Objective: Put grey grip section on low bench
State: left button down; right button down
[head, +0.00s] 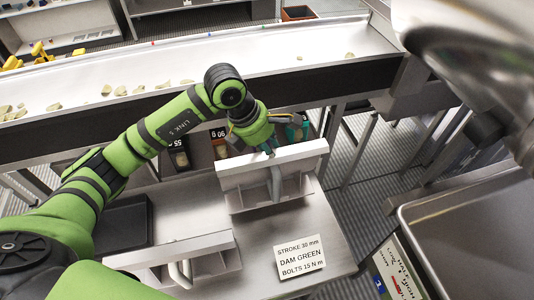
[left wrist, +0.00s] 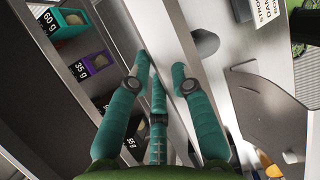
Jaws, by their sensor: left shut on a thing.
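A grey grip section (head: 245,176), a pale plate with a bent handle bar and side ribs, stands upright at the far edge of the low steel bench (head: 190,205). My left gripper (head: 270,147) is shut on its top edge. In the left wrist view the teal fingers (left wrist: 160,75) close on the pale plate edge (left wrist: 180,75). I cannot tell whether its underside touches the bench. A second, similar grey section (head: 185,250) with a handle lies nearer on the bench's front left. My right gripper is not in view.
A placard (head: 300,255) about stroke, dam and bolts lies on the bench. Small weight-labelled bins (head: 178,158) stand behind it. A long conveyor (head: 120,75) with scattered pale pieces runs across the back. A steel tray (head: 470,215) is at right. The bench middle is partly clear.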

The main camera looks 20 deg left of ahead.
aim_at(267, 159)
pick_arm(q)
jog(key=shift+a+f, duration=0.25)
jog(key=shift+a, duration=0.05)
notch_tip(267, 159, down, 3)
jog(key=shift+f+p, duration=0.1)
jog(key=shift+p, duration=0.75)
jog(key=shift+f, duration=0.25)
jog(key=shift+f, duration=0.2)
jog(key=c, duration=1.1)
grip_release()
jog(key=shift+r, duration=0.15)
